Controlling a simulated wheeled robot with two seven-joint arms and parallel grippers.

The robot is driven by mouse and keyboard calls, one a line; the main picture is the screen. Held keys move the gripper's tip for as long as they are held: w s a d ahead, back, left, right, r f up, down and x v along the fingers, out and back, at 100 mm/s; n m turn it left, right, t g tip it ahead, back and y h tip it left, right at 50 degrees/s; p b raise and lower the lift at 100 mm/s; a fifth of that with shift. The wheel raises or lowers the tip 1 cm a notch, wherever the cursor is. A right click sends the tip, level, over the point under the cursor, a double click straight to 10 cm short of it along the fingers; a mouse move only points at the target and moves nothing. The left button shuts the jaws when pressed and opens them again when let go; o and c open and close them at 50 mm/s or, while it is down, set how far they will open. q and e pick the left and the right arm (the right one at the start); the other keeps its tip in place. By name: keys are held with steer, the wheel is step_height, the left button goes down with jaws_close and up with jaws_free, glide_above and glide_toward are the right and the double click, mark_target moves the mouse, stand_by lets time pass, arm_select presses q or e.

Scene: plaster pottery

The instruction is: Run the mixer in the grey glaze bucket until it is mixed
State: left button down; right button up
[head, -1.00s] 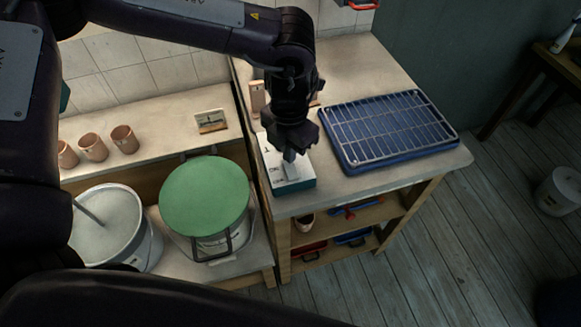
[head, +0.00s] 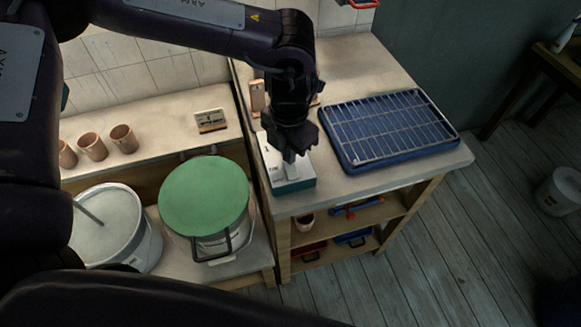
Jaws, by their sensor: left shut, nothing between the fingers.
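A bucket of pale grey liquid (head: 118,222) stands at the lower left, with a thin grey rod (head: 90,214) slanting into it. My arm partly hides its left side. Beside it stands a second bucket with a green round lid (head: 205,196). My left gripper (head: 290,168) points down, shut and empty, over a small white box with a teal side (head: 294,186) on the bench edge. Its fingertips are at the box's top; I cannot tell whether they touch. Small dark markings show on the box, too small to read surely. My right gripper is not in view.
A blue tray with a wire rack (head: 390,130) lies on the bench at the right. Several clay cups (head: 122,138) and a small card (head: 210,120) stand on the left ledge. Shelves below the bench hold red and blue tools. Open plank floor lies at the right.

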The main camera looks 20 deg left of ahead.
arm_select(q)
steer(key=shift+f+b, duration=0.35)
steer(key=shift+f, duration=0.3)
steer(key=shift+r, duration=0.15)
step_height(320, 180, up, 7)
steer(key=p, duration=0.6)
stand_by(0.4)
stand_by(0.4)
